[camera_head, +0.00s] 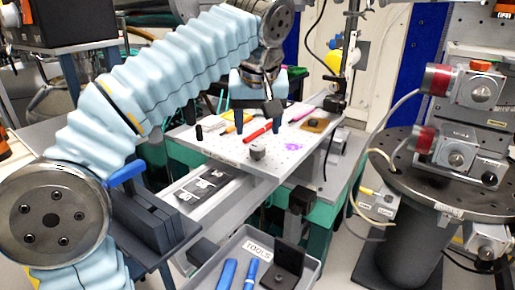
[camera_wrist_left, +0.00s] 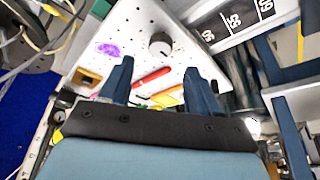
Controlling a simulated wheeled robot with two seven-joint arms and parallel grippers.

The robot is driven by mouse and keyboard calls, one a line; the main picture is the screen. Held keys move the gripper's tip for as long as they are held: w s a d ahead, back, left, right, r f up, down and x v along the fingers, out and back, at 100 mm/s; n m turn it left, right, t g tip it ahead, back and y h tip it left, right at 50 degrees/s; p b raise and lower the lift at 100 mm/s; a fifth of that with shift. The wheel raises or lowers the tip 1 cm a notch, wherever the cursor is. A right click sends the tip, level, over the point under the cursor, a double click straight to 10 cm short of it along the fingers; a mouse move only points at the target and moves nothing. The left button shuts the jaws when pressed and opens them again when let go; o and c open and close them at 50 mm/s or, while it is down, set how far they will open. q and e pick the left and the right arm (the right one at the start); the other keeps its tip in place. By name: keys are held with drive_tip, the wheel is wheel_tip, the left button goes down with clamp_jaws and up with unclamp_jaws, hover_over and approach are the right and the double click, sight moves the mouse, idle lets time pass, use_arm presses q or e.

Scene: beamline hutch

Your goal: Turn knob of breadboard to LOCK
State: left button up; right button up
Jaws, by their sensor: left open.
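The breadboard (camera_head: 215,145) is a white perforated plate, also in the left wrist view (camera_wrist_left: 140,18). Its grey round knob (camera_head: 257,149) stands near the front edge; in the left wrist view the knob (camera_wrist_left: 160,45) shows beyond the fingertips with a white face. I cannot read a LOCK mark or the knob's setting. My left gripper (camera_head: 257,116) hangs above the board behind the knob, apart from it. Its two blue fingers are open with nothing between them, as the left wrist view (camera_wrist_left: 158,67) also shows. My right gripper is out of view.
A TOOLS tray (camera_head: 228,252) stands in front. A round stage (camera_head: 425,180) is at right.

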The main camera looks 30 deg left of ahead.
sight(257, 147)
use_arm(q)
drive_tip(key=b+x, duration=0.1)
drive_tip(key=x, duration=0.5)
drive_tip(key=shift+f, duration=0.2)
drive_tip(key=c, duration=1)
drive_tip(key=shift+c, duration=0.2)
